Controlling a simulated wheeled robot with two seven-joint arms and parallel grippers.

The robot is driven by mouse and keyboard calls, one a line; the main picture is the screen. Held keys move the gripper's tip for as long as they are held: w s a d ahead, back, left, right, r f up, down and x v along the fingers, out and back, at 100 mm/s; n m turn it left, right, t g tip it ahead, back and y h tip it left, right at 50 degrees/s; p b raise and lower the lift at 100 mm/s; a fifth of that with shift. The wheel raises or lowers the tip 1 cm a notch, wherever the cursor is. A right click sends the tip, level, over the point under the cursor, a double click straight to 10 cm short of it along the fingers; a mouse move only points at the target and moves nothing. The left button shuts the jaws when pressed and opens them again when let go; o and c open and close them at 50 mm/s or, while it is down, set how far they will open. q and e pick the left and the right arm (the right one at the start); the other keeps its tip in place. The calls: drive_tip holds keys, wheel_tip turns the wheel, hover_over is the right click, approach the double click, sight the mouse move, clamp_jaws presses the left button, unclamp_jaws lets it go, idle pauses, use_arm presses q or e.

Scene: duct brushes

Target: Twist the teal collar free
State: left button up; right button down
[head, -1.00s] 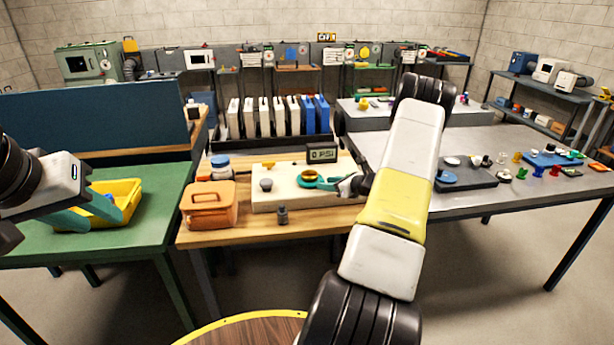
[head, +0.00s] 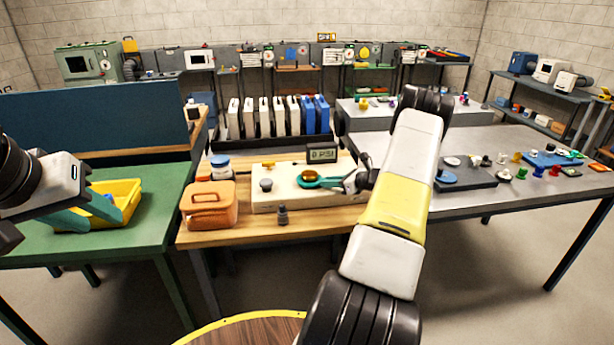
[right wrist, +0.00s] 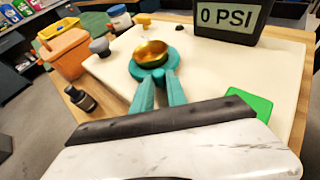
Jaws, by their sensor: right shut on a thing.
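The teal collar (right wrist: 155,60) is a ring around a gold cup-shaped piece (right wrist: 151,52) on a cream block (right wrist: 220,75). In the head view the collar (head: 308,180) sits on the right half of the block (head: 275,202). My right gripper (right wrist: 157,77) reaches in from the right, its two teal fingers shut on the collar's near side. The collar's underside is hidden. My left gripper (head: 88,212) is open and empty at the far left, in front of a yellow bin.
A display reading 0 PSI (right wrist: 227,17) stands behind the collar. A grey knob (right wrist: 100,46) and a green pad (right wrist: 249,104) are on the block. An orange case (head: 208,206) and a small dark bottle (head: 282,214) stand beside it. The yellow bin (head: 125,192) is on the green table.

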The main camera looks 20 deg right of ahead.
drive_tip(key=shift+w+d+r+n+g+y, duration=0.1)
drive_tip(key=shift+w+d+n+g+y, duration=0.3)
drive_tip(key=shift+n+g+y, duration=0.25)
drive_tip(key=shift+w+d+n+g+y, duration=0.25)
drive_tip(key=shift+w+n+g+y, duration=0.15)
drive_tip(key=shift+n+y, duration=0.3)
drive_tip(key=c, duration=1.3)
unclamp_jaws()
drive_tip(key=shift+s, duration=0.1)
drive_tip(key=shift+s+d, duration=0.1)
drive_tip(key=v, duration=0.7)
drive_tip(key=shift+s+d+r, duration=0.15)
